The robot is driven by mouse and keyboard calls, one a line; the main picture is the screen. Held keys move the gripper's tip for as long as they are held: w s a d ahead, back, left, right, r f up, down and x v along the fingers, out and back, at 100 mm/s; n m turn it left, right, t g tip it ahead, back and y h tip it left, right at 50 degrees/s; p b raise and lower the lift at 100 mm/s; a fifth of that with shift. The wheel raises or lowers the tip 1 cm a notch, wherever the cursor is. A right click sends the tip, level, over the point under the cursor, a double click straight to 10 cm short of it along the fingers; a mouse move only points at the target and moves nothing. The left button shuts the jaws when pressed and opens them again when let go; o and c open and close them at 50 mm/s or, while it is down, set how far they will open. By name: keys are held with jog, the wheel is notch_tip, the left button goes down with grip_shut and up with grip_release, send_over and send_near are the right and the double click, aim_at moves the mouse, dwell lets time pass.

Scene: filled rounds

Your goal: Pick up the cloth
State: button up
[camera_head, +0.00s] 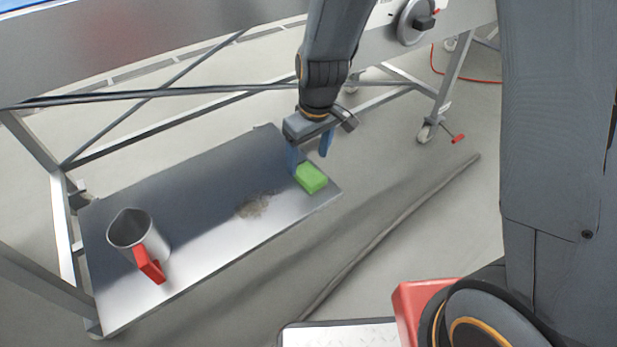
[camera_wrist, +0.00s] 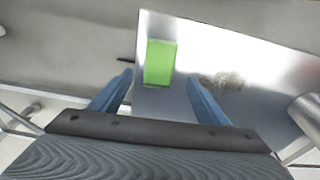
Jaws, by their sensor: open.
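A green block-shaped thing (camera_head: 311,178), probably the cloth, lies on the metal shelf (camera_head: 190,220) near its right end. It also shows in the wrist view (camera_wrist: 160,62), between and beyond the fingers. My gripper (camera_head: 310,160) is open, with two blue fingers, and is just above and behind the green thing in the head view. In the wrist view my gripper (camera_wrist: 158,95) has nothing between its fingertips. I cannot tell whether the left finger touches the green thing.
A brownish dirt patch (camera_head: 254,206) is on the shelf left of the green thing. A metal jug (camera_head: 134,236) with a red handle stands at the shelf's left end. Metal frame legs and braces surround the shelf. A long grey strip (camera_head: 390,235) crosses the floor at right.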

aim_at(308, 172)
jog(key=f, duration=0.1)
jog(key=f+b, duration=0.1)
jog(key=f, duration=0.1)
jog(key=f+b, duration=0.1)
jog(key=f, duration=0.1)
jog(key=shift+w+f, duration=0.25)
jog(key=c, duration=1.1)
notch_tip(308, 172, up, 10)
jog(key=p, duration=0.3)
jog(key=shift+r, duration=0.1)
jog(key=shift+c, duration=0.2)
